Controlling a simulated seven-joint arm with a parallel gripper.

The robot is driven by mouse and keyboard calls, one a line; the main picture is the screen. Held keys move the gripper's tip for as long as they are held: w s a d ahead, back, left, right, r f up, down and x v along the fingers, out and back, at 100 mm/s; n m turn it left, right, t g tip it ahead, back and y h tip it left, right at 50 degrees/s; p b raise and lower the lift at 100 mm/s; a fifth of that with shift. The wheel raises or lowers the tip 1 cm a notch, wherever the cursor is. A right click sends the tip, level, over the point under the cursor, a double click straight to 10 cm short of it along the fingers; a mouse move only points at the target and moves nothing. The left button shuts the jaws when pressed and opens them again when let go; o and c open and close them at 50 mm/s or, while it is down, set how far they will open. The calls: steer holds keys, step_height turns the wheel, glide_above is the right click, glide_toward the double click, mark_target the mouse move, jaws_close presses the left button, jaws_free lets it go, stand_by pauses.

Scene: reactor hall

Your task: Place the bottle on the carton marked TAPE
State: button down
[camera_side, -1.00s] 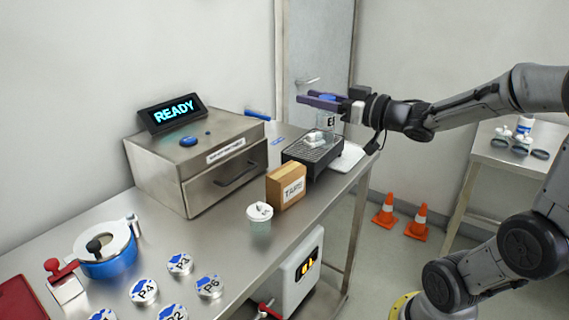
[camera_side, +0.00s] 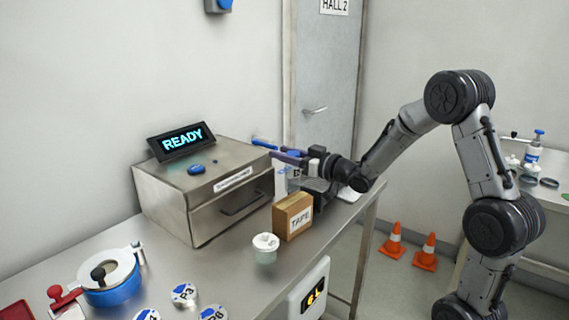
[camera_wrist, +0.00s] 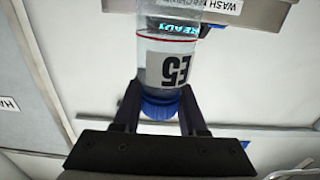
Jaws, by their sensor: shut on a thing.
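My gripper (camera_side: 284,156) is shut on the neck of a clear bottle with a blue cap and a white label. In the side view the bottle (camera_side: 281,180) hangs upright just above or behind the carton, beside the steel cabinet's corner; its lower end is hidden by the carton, so I cannot tell its height. In the wrist view the bottle (camera_wrist: 165,65) shows its E5 label, with the cap between my fingers (camera_wrist: 160,112). The brown carton marked TAPE (camera_side: 293,217) stands on the steel table, and its visible top looks bare.
A steel cabinet (camera_side: 215,200) with a READY display (camera_side: 182,141) stands left of the carton. A lidded white cup (camera_side: 265,248) stands in front of it. A dark rack (camera_side: 323,195) lies behind it. Several round tins and a blue pot (camera_side: 108,280) are at the near left.

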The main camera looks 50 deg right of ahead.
steer(key=shift+f, duration=1.3)
steer(key=shift+f, duration=0.15)
steer(key=shift+c, duration=2.3)
jaws_free()
